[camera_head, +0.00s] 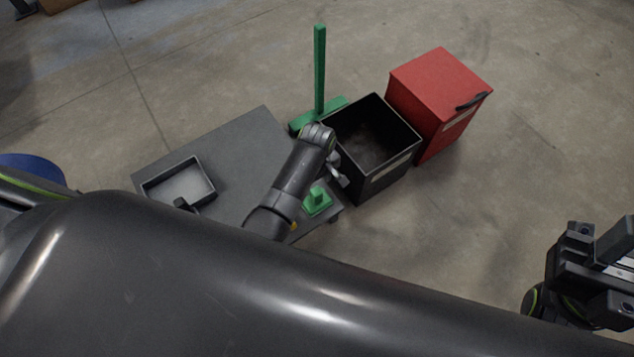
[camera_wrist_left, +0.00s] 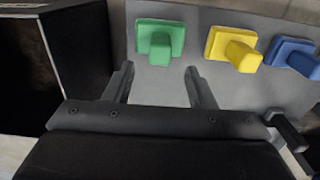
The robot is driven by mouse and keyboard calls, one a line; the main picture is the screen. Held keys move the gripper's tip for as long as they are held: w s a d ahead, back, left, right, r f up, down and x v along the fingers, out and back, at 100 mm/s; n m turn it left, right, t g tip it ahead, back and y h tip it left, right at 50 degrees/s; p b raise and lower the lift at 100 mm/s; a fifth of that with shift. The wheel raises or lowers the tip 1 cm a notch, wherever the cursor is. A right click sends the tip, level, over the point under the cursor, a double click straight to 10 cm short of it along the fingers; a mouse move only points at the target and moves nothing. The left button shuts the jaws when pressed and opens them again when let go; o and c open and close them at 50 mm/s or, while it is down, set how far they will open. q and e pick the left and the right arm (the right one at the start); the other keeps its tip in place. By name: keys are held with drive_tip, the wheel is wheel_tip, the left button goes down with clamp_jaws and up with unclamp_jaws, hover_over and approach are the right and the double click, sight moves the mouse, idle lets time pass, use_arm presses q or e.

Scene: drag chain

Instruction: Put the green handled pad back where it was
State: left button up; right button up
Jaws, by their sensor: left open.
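The green handled pad (camera_head: 317,201) lies flat on the grey table near its right corner, handle up. In the left wrist view the green pad (camera_wrist_left: 160,42) is first in a row, with a yellow handled pad (camera_wrist_left: 233,48) and a blue handled pad (camera_wrist_left: 293,57) to its right. My left gripper (camera_head: 340,176) is just above and beside the green pad. In the wrist view its open fingers (camera_wrist_left: 160,74) point at the pad, apart from it and empty. My arm hides the yellow and blue pads in the head view. My right gripper (camera_head: 592,272) is at the right edge, partly cut off.
An open black box (camera_head: 390,178) stands close beside the table, right of my left gripper. A red box (camera_head: 430,85) is behind it. A green upright post (camera_head: 319,75) stands behind the table. A dark tray (camera_head: 158,202) lies on the table's left part. Floor at right is clear.

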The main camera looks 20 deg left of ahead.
use_arm(q)
drive_tip(key=shift+r+p, duration=0.3)
drive_tip(key=shift+r, duration=0.8)
